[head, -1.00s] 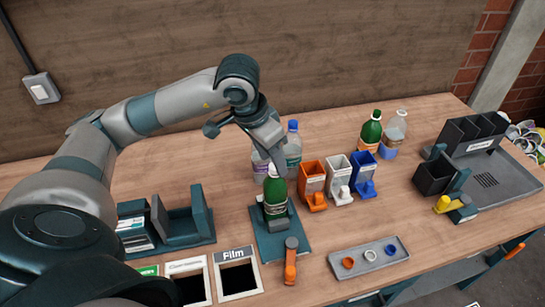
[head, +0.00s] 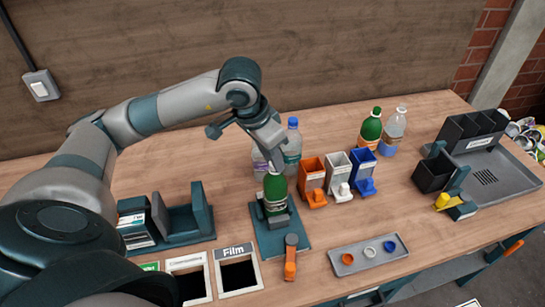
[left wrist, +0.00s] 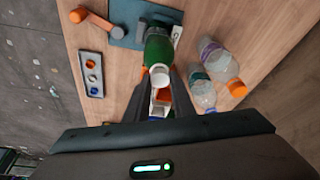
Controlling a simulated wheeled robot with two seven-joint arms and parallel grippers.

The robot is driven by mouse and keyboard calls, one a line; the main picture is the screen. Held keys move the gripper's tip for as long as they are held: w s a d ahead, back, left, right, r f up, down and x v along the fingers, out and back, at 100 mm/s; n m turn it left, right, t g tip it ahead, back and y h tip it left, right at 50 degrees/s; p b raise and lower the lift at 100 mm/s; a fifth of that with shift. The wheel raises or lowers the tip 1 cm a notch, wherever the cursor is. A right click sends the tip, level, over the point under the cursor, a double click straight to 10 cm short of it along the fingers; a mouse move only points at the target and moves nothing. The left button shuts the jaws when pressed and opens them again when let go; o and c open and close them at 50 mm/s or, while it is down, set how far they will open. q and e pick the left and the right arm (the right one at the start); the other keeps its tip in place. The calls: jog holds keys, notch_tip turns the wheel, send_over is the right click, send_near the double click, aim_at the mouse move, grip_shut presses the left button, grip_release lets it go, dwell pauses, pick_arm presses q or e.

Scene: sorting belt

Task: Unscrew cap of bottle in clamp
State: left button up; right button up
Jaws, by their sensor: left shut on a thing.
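A green bottle (head: 274,192) stands upright in the dark clamp (head: 286,241) on the bench. It also shows in the left wrist view (left wrist: 158,48). My left gripper (head: 274,160) is above the bottle, pointing down at its neck. In the left wrist view its fingers (left wrist: 159,80) close on a white cap (left wrist: 159,74) at the bottle's top. I cannot tell whether the cap has loosened. The clamp's orange lever (head: 290,260) points toward the front. The fingers hide most of the cap in the head view. My right gripper is not in view.
A grey tray (head: 340,270) with coloured rings lies right of the clamp. Orange (head: 311,172), white and blue bins stand behind it. Clear bottles (head: 292,145) stand close behind my gripper. A Film bin (head: 250,291) is at front left.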

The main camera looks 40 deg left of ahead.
pick_arm(q)
jog(key=n+b, duration=0.1)
jog(key=n, duration=0.1)
jog(key=shift+d+n+y, duration=0.1)
jog(key=shift+n+y, duration=0.2)
jog(key=shift+y, duration=0.1)
jog(key=shift+n+y+b, duration=0.3)
jog(key=shift+n+b, duration=0.2)
jog(key=shift+n, duration=0.8)
jog(key=n, duration=0.2)
jog(key=shift+n+y+b, duration=0.3)
jog(key=shift+y+b, duration=0.1)
jog(key=shift+r+n+p, duration=0.25)
jog(key=shift+n+p, duration=0.15)
jog(key=shift+p, duration=0.1)
jog(key=shift+n+y+p, duration=0.3)
jog(key=shift+n+p, duration=0.1)
jog(key=shift+n, duration=0.1)
jog(key=shift+f+n, duration=0.15)
jog(key=shift+n, duration=0.25)
